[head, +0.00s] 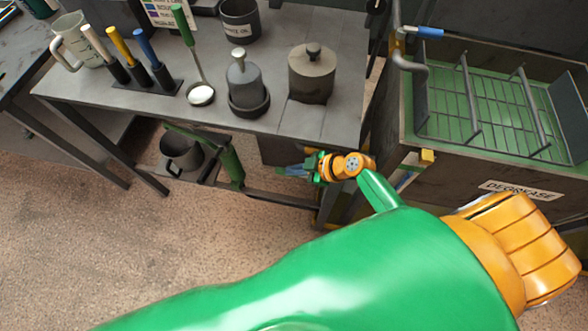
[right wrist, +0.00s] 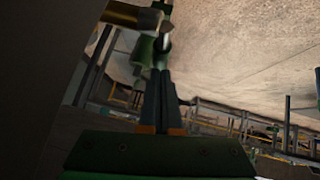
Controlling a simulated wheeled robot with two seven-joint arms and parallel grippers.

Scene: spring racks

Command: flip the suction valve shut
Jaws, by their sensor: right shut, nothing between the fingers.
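A valve with a blue lever (head: 430,32) sits on a bent pipe (head: 411,62) at the left rim of the degrease tank; its lever points right, roughly level. I cannot tell for sure that this is the suction valve. My right gripper (head: 316,167) is low at the front edge of the grey bench, left of the tank and well away from that lever. In the right wrist view its fingers (right wrist: 161,75) are together and empty. A brass-coloured cylinder (right wrist: 132,14) with a dark end shows close to the fingertips; what it belongs to is unclear. My left gripper is out of view.
The degrease tank (head: 520,189) with a wire rack stands right. Floor at left is clear.

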